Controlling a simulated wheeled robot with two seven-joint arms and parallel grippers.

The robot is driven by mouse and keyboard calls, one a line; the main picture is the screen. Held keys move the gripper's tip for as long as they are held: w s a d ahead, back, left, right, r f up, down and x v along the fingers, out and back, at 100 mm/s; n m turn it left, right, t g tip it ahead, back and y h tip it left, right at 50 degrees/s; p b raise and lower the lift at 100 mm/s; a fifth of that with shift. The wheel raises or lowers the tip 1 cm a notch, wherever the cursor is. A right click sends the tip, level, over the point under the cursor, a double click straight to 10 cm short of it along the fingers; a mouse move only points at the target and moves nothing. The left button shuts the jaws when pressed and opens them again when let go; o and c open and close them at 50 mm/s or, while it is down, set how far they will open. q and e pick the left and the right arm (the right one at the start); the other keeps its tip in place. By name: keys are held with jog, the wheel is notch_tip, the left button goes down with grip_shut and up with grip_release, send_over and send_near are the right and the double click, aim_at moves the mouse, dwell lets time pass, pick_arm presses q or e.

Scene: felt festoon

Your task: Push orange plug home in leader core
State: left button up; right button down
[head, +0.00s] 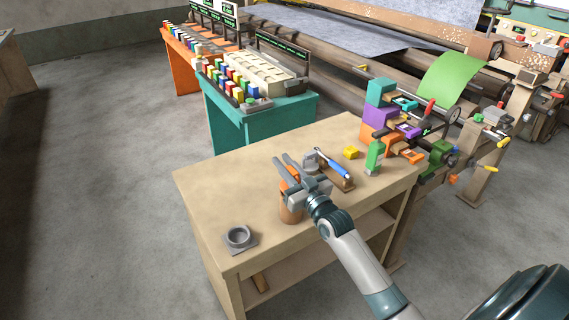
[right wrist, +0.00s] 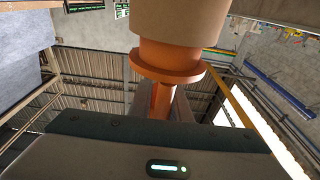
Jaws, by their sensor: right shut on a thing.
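The leader core (head: 291,214) is a brown cylinder standing near the table's front edge; it shows as a tan tube (right wrist: 180,17) in the right wrist view. The orange plug (right wrist: 170,72) sits at the core's end, with its wide flange apart from the rim and a band of orange body showing between them. My right gripper (head: 288,168) is at the top of the core, shut on the plug's narrow stem (right wrist: 161,100). The gripper partly hides the plug in the head view. My left gripper is not in view.
A grey ring holder (head: 239,237) lies at the table's left front corner. A blue-handled tool (head: 332,163) on a wooden block, a yellow block (head: 351,152) and a green bottle-like thing (head: 374,156) stand right of the gripper.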

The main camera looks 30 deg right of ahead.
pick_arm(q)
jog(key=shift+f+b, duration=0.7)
pick_arm(e)
jog(key=shift+f, duration=1.2)
jog(key=c, duration=1.6)
grip_release()
jog(key=shift+o, duration=0.2)
jog(key=shift+d, duration=0.1)
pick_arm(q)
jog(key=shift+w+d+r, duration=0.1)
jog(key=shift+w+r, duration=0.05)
